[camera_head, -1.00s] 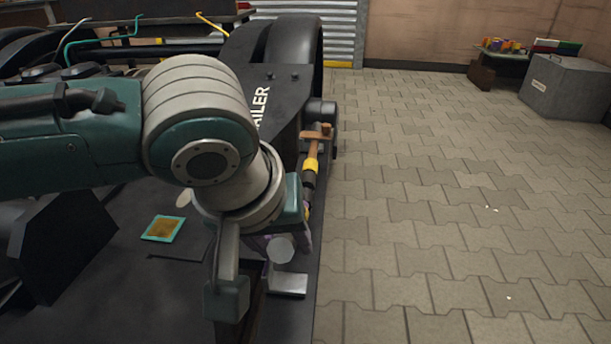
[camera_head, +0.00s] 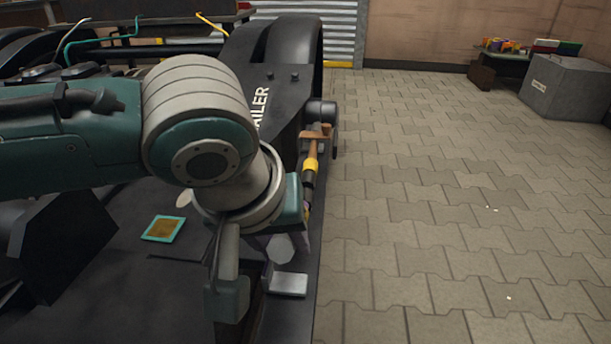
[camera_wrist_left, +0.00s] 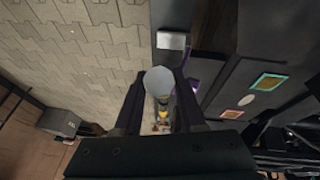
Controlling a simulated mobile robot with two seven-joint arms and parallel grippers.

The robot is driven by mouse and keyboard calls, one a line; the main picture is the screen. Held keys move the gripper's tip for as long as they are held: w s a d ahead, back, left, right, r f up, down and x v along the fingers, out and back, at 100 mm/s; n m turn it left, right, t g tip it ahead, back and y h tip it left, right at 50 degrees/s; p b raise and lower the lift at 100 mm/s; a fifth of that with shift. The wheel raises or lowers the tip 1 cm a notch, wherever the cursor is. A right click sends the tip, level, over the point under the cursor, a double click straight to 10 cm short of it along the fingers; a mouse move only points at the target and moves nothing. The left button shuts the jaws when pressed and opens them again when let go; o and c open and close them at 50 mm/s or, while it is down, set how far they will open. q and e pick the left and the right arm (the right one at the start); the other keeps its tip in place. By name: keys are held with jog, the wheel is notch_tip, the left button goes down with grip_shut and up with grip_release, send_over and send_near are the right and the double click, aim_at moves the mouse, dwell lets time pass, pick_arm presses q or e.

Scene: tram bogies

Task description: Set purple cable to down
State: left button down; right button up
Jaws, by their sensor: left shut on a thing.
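The purple cable (camera_head: 304,224) shows only as small purple patches below my left wrist; it also shows in the left wrist view (camera_wrist_left: 194,82). A grey rounded end (camera_wrist_left: 159,80) sits between the two dark fingers of my left gripper (camera_wrist_left: 160,92), next to the purple; the same grey piece shows in the head view (camera_head: 282,248). My left gripper (camera_head: 258,262) appears shut on the cable at this grey end, low over the black bogie frame (camera_head: 165,205). The wrist and fingers hide most of the cable. My right gripper is not in view.
A hammer-like tool (camera_head: 312,163) with a yellow band stands at the frame's right edge. A silver plate (camera_head: 288,284) lies near the gripper. A teal-edged square (camera_head: 162,228) lies on the frame. Paved floor (camera_head: 450,200) at right is clear up to a grey box (camera_head: 565,90).

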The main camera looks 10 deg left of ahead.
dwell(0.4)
pick_arm(q)
jog(key=shift+s+d+p, duration=0.1)
jog(key=shift+d+p, duration=0.05)
jog(key=shift+p, duration=0.4)
jog(key=s+f+t+p, duration=0.1)
jog(key=p, duration=0.2)
jog(key=shift+f, duration=0.2)
jog(key=f+t+b, duration=0.1)
jog(key=f, duration=0.1)
jog(key=s+f+t+b, duration=0.1)
jog(key=f+b, duration=0.1)
jog(key=f, duration=0.1)
jog(key=s+f+t+b, duration=0.1)
jog(key=f+b, duration=0.1)
jog(key=f, duration=0.1)
notch_tip(320, 180, down, 2)
jog(key=t+b, duration=0.1)
jog(key=b, duration=0.3)
jog(key=shift+s+t, duration=0.1)
jog(key=shift+t, duration=0.2)
jog(key=shift+r, duration=0.15)
